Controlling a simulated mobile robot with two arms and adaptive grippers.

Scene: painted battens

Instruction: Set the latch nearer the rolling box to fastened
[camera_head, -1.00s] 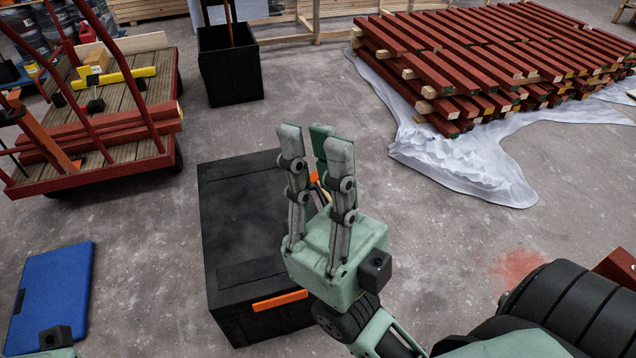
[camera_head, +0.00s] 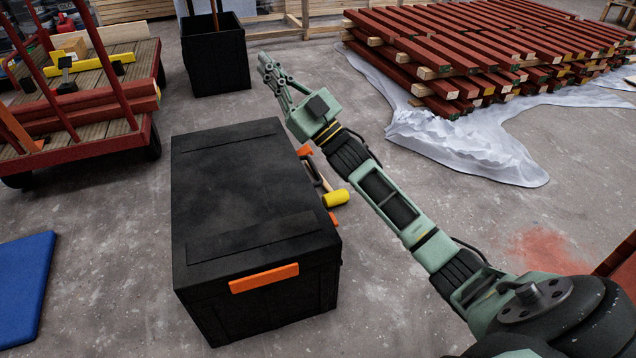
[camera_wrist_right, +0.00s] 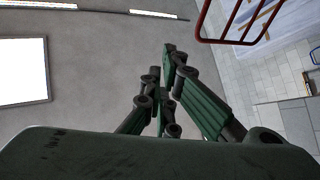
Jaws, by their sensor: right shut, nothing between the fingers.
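A large black chest (camera_head: 240,195) with a closed lid stands on the floor in the head view. One orange latch (camera_head: 305,150) shows at the far end of its right side. Another orange piece (camera_head: 333,219) shows nearer me on that side, partly behind a yellow mallet head. I cannot tell how either is set. A black open-topped box (camera_head: 216,62) stands farther back; I cannot see wheels on it. My right gripper (camera_head: 266,64) is shut and empty, above the floor beyond the chest's far right corner. Its fingers also show in the wrist view (camera_wrist_right: 168,75). My left gripper is out of view.
An orange handle (camera_head: 264,278) is on the chest's front. The yellow mallet (camera_head: 336,198) hangs at its right side, close to my arm. A red cart (camera_head: 90,125) stands left, red battens (camera_head: 480,50) lie on a white sheet (camera_head: 465,145) at right. Floor between is free.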

